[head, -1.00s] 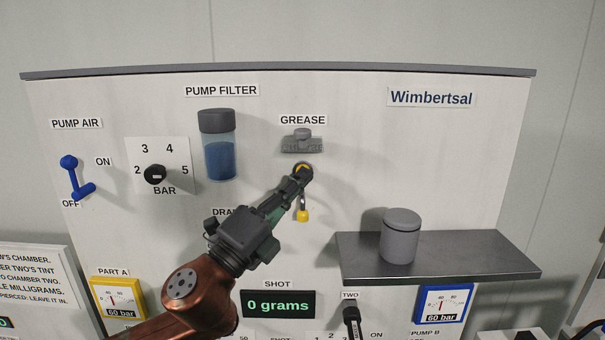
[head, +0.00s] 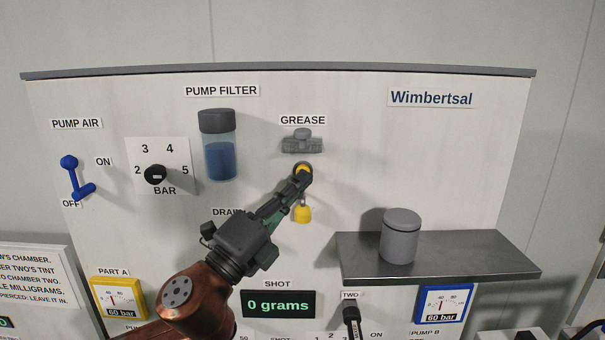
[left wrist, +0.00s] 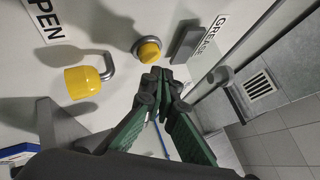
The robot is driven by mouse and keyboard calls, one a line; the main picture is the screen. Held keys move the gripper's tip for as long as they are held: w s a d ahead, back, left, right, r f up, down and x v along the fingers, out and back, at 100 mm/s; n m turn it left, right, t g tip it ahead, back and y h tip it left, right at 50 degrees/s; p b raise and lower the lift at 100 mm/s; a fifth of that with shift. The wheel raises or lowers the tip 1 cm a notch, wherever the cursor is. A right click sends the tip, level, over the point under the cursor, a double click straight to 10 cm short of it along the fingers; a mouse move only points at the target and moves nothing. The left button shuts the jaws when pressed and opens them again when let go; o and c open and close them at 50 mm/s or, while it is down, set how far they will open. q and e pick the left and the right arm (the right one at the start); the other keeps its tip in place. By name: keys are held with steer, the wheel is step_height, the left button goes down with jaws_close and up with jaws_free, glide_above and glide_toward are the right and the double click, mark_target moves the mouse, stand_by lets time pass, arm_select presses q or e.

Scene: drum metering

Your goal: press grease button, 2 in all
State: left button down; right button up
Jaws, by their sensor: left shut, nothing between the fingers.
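In the left wrist view the whole yellow face of the button (left wrist: 149,50) shows, just beyond the closed fingertips (left wrist: 160,76). There the tips look slightly apart from it. My left gripper is shut and empty. My right gripper is in neither view.
A grey shelf (head: 470,257) with a lidded grey pot (head: 401,238) juts out at right. The pump filter (head: 219,145) and a blue lever (head: 72,178) are at left.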

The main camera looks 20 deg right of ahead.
arm_select(q)
steer(key=s, duration=0.2)
steer(key=s+a, duration=0.1)
steer(key=s, duration=0.1)
steer(key=shift+s+a, duration=0.15)
steer(key=shift+s, duration=0.25)
stand_by(0.8)
